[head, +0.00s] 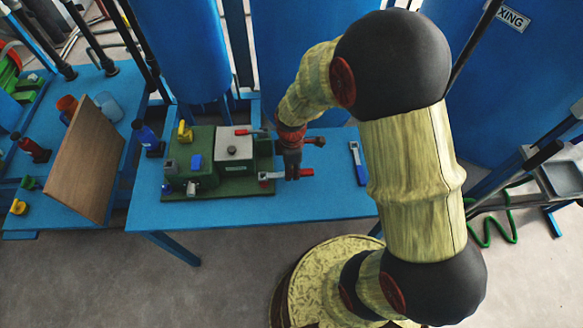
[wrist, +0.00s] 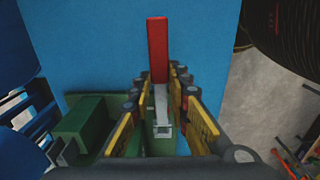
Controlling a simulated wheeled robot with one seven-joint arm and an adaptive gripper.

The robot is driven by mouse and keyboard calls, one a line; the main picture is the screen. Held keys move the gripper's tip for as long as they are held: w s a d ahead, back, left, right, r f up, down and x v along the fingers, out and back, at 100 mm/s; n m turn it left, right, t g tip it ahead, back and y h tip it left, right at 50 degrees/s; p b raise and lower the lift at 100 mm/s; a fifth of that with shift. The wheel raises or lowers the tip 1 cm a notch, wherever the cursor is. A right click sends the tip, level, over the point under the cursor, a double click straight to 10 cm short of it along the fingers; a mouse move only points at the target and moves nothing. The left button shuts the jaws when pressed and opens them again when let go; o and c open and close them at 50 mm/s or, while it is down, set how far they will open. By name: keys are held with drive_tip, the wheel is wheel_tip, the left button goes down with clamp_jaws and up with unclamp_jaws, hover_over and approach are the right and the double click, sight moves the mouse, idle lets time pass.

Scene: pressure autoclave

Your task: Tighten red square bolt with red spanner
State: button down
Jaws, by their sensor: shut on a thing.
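My gripper (head: 292,174) points down at the right end of the green autoclave unit (head: 222,188) on the blue table. It is shut on the red spanner (head: 304,172), whose red handle sticks out to the right and whose silver head points left toward the unit. In the wrist view the red handle (wrist: 157,50) points up the picture and the silver part (wrist: 161,100) lies between the fingers (wrist: 160,112).
A blue spanner (head: 357,163) lies on the table to the right. A brown board (head: 86,157) and bottles stand on the left table. Large blue tanks stand behind. The table's front strip is clear.

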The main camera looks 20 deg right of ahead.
sight(292, 172)
drive_tip(key=shift+f+b, duration=0.5)
drive_tip(key=shift+f, duration=0.6)
drive_tip(key=shift+f, duration=1.25)
idle(1.6)
drive_tip(key=c, duration=1.6)
unclamp_jaws()
wheel_tip(292, 172, up, 12)
drive_tip(key=shift+r, duration=0.1)
